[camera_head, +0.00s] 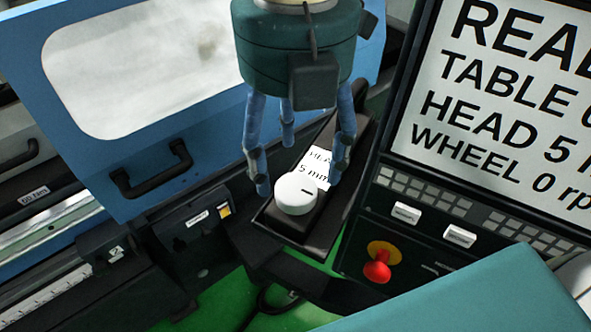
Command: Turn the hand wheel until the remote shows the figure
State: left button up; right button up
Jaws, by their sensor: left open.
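The remote (352,163) is a black box near the middle of the view. Its small white display (314,170) reads "HEA…" and "5 mm", with part of the text hidden. The white round hand wheel (295,194) with a short dark mark sits at the remote's near end. My left gripper (299,177) points down over the remote, with its blue fingers open and spread around the wheel's far side. I cannot tell whether any finger touches it. My right gripper is not in view.
A big screen (480,110) at the right reads "TABLE 0", "HEAD 5" and "WHEEL 0", cut off. Below it are keys and a red emergency button (377,271). A blue machine door (95,170) with a window and black handle (152,172) stands at the left.

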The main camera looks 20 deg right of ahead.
aim_at(296, 188)
pick_arm(q)
notch_tip(296, 188, down, 5)
jog(key=shift+p, duration=0.65)
jog(key=c, duration=1.2)
